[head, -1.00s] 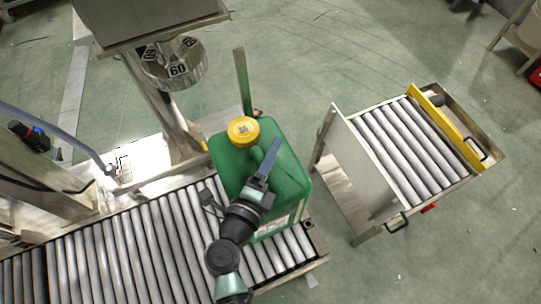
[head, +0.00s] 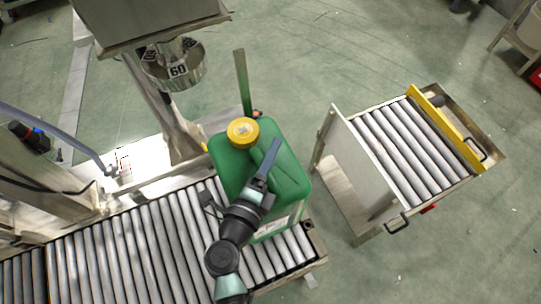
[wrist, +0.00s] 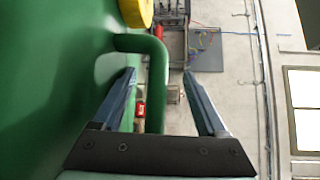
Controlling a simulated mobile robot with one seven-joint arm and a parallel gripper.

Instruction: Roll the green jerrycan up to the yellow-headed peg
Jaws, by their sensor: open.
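The green jerrycan (head: 232,170) with a yellow cap (head: 243,132) stands upright at the right end of the roller conveyor. My gripper (head: 271,152) reaches over its top at the handle. In the wrist view, my open gripper (wrist: 159,74) has one blue finger on each side of the green handle (wrist: 157,95). A gap shows between the handle and the right finger; whether the left finger touches is unclear. The jerrycan's green wall (wrist: 50,90) fills the left of that view. A small yellow bit (head: 205,147) shows at the jerrycan's left edge; I cannot tell whether it is the peg's head.
The conveyor rollers (head: 130,235) run free to the left. A green upright post (head: 242,82) stands behind the jerrycan. A metal ring marked 60 (head: 178,72) hangs at upper left. A separate roller cart (head: 405,140) with a yellow bar (head: 445,127) stands right, across a floor gap.

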